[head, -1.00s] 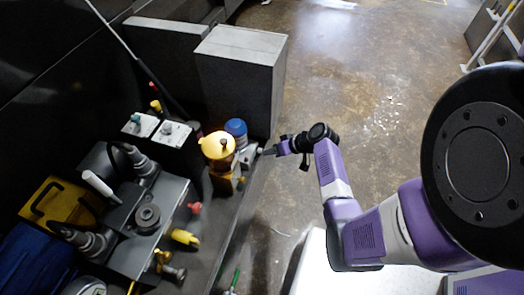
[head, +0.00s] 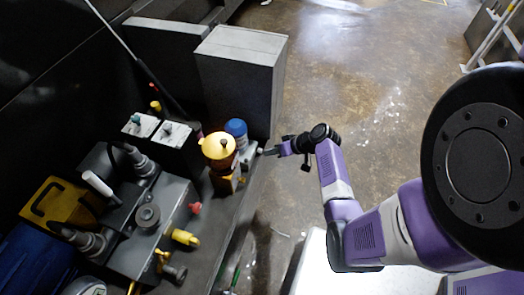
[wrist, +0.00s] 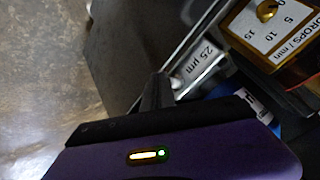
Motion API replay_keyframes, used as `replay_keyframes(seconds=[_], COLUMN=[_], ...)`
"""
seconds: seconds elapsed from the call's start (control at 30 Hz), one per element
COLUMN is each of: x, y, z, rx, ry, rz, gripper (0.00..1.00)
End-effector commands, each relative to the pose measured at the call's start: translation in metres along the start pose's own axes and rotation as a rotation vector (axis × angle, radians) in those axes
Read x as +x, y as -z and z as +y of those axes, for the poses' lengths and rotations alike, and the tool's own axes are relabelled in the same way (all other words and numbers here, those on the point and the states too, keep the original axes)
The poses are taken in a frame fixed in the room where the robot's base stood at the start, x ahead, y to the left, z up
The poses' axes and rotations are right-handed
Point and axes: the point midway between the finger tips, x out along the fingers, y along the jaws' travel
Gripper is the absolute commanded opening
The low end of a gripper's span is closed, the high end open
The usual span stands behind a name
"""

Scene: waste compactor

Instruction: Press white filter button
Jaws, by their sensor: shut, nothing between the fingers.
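A filter unit with a blue cap (head: 236,127) stands at the edge of the bench. In the wrist view a pale part marked "25 µm" (wrist: 196,64) shows beside my fingertips, partly cut off by neighbouring parts. I cannot clearly make out a separate white button. My gripper (head: 270,152) is shut and empty, pointing left just right of the filter unit. In the wrist view its dark fingers (wrist: 158,92) point up, just left of the "25 µm" part. I cannot tell whether they touch it.
A yellow-topped unit (head: 218,146) stands left of the filter; its "DROPS / min" dial (wrist: 268,28) shows in the wrist view. A tall grey box (head: 238,75) stands behind. A red knob (head: 194,208) and yellow knob (head: 185,237) lie nearer. Open floor (head: 370,90) is at right.

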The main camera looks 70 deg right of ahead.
Motion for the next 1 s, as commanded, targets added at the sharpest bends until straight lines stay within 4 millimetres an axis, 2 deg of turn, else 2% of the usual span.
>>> replay_keyframes(seconds=[0.5, 1.0], x=[-0.007, -0.037], y=[-0.005, -0.027], z=[0.005, 0.026], rx=[0.001, 0.001], ry=[0.0, -0.001], rz=[-0.001, -0.001], gripper=[0.0, 0.0])
